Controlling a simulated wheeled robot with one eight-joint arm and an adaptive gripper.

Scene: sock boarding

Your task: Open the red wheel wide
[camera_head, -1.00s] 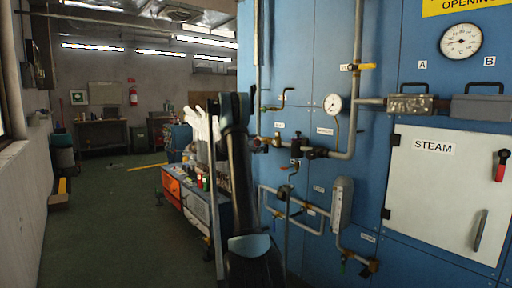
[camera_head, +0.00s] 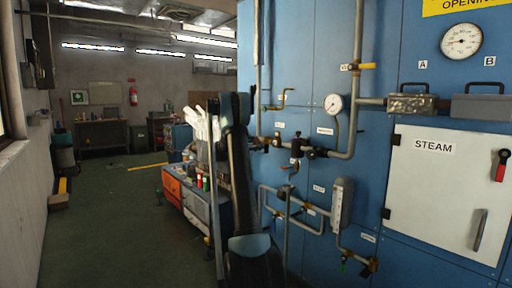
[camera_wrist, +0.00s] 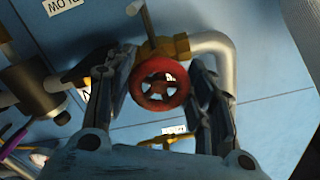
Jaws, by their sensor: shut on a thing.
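In the wrist view the red wheel (camera_wrist: 159,87) is a small round handwheel with spokes, in front of a brass valve body (camera_wrist: 165,47). A grey pipe (camera_wrist: 222,60) bends away from the valve on the right. My gripper (camera_wrist: 163,80) has one finger on each side of the wheel and is shut on its rim. The inner faces of the fingers partly cover the wheel's sides. In the head view my arm stands upright before the blue panel, and I cannot make out the gripper or its hold on the wheel.
The blue panel (camera_head: 310,75) carries pipes, a small gauge (camera_head: 333,104) and a white STEAM door (camera_head: 440,190). A workbench cart (camera_head: 196,205) stands left of my arm. The floor (camera_head: 110,225) is open farther left. Dark pipe fittings (camera_wrist: 35,85) lie close left of the fingers.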

